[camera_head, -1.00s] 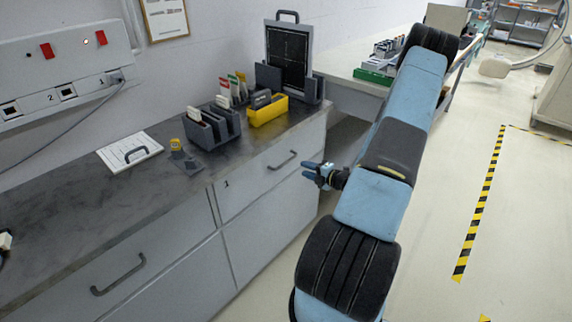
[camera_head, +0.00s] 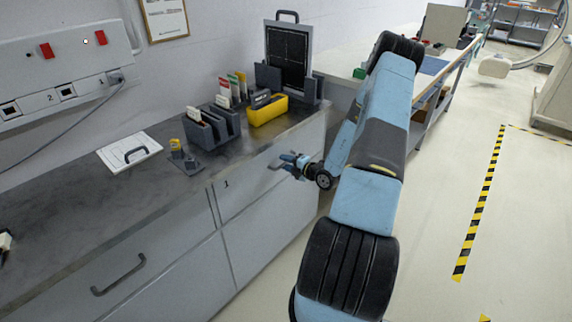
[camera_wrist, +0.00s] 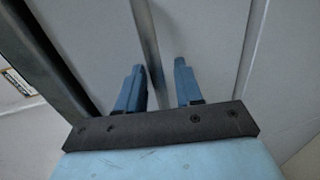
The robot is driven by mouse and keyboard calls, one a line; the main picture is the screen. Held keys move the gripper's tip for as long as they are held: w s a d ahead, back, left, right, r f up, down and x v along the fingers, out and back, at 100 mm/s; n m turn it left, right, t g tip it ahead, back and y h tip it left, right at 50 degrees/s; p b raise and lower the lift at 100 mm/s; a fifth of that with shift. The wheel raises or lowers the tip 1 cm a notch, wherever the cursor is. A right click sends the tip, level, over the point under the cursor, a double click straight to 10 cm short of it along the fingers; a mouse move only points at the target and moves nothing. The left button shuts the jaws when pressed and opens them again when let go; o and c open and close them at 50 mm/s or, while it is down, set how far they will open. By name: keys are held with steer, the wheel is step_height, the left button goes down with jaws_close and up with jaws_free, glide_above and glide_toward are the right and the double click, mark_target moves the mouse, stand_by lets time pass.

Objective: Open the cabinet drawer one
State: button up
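The drawer marked 1 (camera_head: 243,198) is a light grey front under the dark worktop, left of my arm in the head view. It looks shut. Its dark bar handle is mostly hidden behind my gripper (camera_head: 281,161). My gripper, with blue fingers, is at the drawer front where the handle is. In the wrist view my gripper (camera_wrist: 158,66) has its fingers apart, pointing at grey panels. A grey strip (camera_wrist: 148,45) runs between the fingers; I cannot tell whether it is the handle. No contact with the handle can be made out.
The worktop (camera_head: 70,205) carries a grey rack (camera_head: 212,128), a yellow bin (camera_head: 268,110) and a white board with a handle (camera_head: 129,151). Another drawer handle (camera_head: 118,275) sticks out at lower left. Floor to the right is clear, with striped tape (camera_head: 480,205).

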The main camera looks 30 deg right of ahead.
steer(key=shift+c, duration=0.2)
jaws_close()
steer(key=shift+a, duration=0.35)
steer(key=shift+s+d+f, duration=0.1)
steer(key=shift+s+d, duration=0.15)
steer(key=shift+d, duration=0.1)
steer(key=f+v, duration=0.2)
steer(key=v, duration=0.9)
steer(key=f+v, duration=0.2)
steer(key=v, duration=1)
steer(key=shift+s+d+f, duration=0.2)
steer(key=shift+s+f, duration=0.1)
steer(key=shift+s, duration=0.2)
